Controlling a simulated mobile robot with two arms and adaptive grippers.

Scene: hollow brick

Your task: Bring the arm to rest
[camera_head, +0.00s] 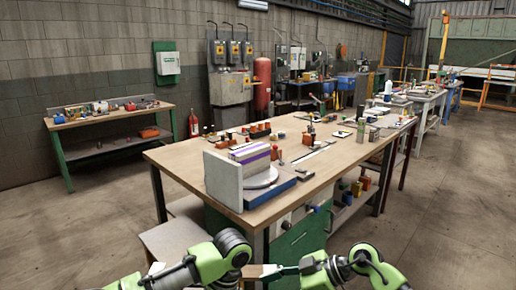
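My two green and grey arms show along the bottom edge in the head view. The left arm comes in from the left and bends near the bottom middle. The right arm lies to its right, with a dark part (281,271) pointing left towards the left arm. The fingertips of both grippers cannot be made out, so I cannot tell whether either is open or shut. No held object can be seen. Both arms are in front of the near end of the wooden-topped workbench (190,157) and appear low.
On the bench's near corner stand a pale upright slab (222,181) and a white and purple-striped block (249,153). Small parts and tools lie farther back. A wooden stool (172,240) stands close to the left arm. Open floor lies at left and right.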

